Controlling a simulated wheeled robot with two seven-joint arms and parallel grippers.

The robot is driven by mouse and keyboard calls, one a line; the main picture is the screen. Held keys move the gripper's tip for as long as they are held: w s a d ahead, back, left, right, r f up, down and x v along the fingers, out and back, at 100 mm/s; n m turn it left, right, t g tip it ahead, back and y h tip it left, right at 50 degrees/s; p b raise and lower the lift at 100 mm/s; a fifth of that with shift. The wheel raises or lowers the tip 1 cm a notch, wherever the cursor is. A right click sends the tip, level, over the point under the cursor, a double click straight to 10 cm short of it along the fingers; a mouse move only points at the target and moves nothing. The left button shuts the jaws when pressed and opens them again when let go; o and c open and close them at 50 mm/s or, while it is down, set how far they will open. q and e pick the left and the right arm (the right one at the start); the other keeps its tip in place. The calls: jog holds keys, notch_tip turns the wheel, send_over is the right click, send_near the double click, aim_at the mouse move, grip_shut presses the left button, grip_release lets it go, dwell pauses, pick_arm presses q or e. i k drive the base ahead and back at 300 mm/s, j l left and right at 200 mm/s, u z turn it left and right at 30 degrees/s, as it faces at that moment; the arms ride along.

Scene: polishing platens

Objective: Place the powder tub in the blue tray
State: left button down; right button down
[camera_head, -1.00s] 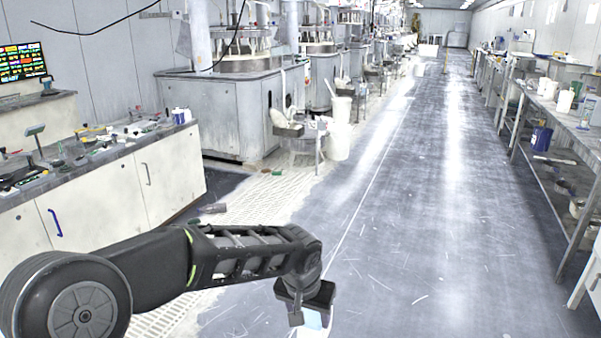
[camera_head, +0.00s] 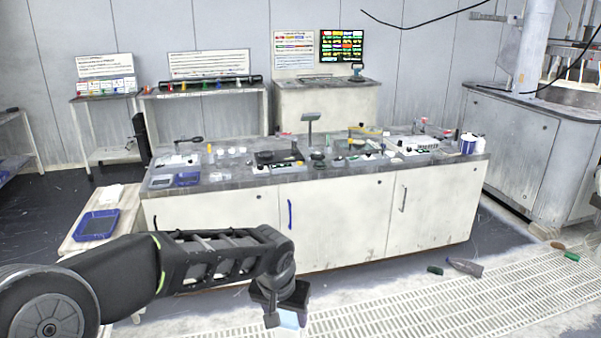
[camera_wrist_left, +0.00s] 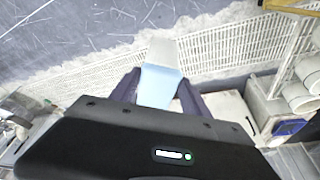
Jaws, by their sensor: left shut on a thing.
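My left gripper (camera_head: 287,317) is in the lower middle of the head view, in front of the cabinet. It is shut on a pale blue and whitish piece, which I take for the powder tub (camera_head: 290,320). In the left wrist view the tub (camera_wrist_left: 160,86) sits between the two dark fingers; its far end is whitish. A blue tray (camera_head: 96,226) lies on a low pale bench at the left of the head view, apart from the gripper and to its left. It looks empty. My right gripper is not in view.
The low bench (camera_head: 75,243) stands left of a long white cabinet (camera_head: 330,222) whose top is crowded with tools and small items. A smaller blue tray (camera_head: 187,179) is on that top. A bottle (camera_head: 465,267) lies on the floor by the grating (camera_head: 440,310).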

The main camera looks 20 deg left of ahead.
aim_at(99, 230)
jog(key=i+j+u, duration=0.25)
jog(key=i+u, duration=0.15)
jog(key=i, duration=0.2)
jog(key=i+u, duration=0.4)
jog(key=i, duration=0.25)
jog(key=i+l+u, duration=0.15)
jog(key=i+u, duration=0.25)
jog(key=i, duration=0.25)
jog(key=i+j+u, duration=0.1)
jog(key=i+j, duration=0.2)
jog(key=i, duration=0.15)
jog(key=i+j, duration=0.25)
jog(key=i, duration=0.15)
jog(key=i+j+u, duration=0.15)
jog(key=i, duration=0.3)
jog(key=i+j, duration=0.3)
jog(key=i, duration=0.15)
jog(key=i+j+z, duration=0.1)
jog(key=j, duration=0.25)
jog(key=i+j, duration=0.25)
jog(key=j+z, duration=0.05)
jog(key=j, duration=0.05)
